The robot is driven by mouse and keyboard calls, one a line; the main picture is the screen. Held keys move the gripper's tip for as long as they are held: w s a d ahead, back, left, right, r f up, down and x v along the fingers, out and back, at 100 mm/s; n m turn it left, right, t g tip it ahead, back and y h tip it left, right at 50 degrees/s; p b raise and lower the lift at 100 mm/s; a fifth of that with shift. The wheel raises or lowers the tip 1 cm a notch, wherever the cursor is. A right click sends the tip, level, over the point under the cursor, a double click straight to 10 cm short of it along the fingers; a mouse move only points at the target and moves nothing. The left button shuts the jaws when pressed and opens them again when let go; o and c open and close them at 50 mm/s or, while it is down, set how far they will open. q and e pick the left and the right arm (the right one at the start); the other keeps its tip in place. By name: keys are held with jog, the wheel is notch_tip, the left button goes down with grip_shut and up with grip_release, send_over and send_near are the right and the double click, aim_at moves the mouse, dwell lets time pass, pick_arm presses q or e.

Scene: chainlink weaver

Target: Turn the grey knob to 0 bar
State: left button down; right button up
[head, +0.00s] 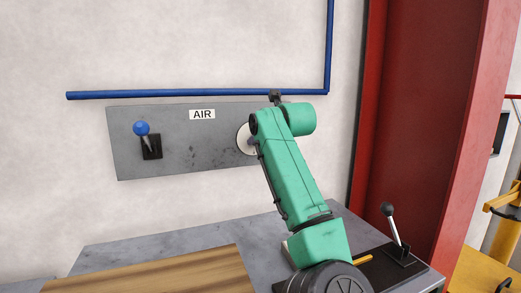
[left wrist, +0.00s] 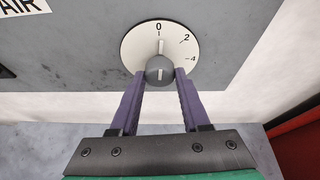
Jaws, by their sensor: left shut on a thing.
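The grey knob (left wrist: 160,70) sits at the centre of a round white dial (left wrist: 135,45) marked 0, 2 and 4. The white line on the knob points up toward the 0. My left gripper (left wrist: 160,76) is shut on the knob, with one purple finger on each side of it. In the head view the dial (head: 241,138) shows only by its left part; my green arm hides the rest and most of the gripper. My right gripper is not in view.
The dial is on a grey wall panel (head: 190,150) labelled AIR, with a blue-balled lever (head: 141,129) at its left. A blue pipe (head: 180,94) runs above. Below are a grey bench with a wooden board (head: 160,275) and a black-knobbed lever (head: 393,225). A red column (head: 415,110) stands right.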

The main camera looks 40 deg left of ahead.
pick_arm(q)
jog(key=shift+s+a+r+n+b, duration=0.1)
jog(key=shift+r+n+b, duration=0.15)
jog(key=shift+n+b, duration=0.1)
jog(key=shift+r, duration=0.1)
dwell(0.3)
jog(key=shift+c, duration=1.8)
grip_release()
jog(key=shift+f, duration=0.2)
jog(key=b+v, duration=0.4)
jog(key=v, duration=1)
jog(key=shift+s+b, duration=0.3)
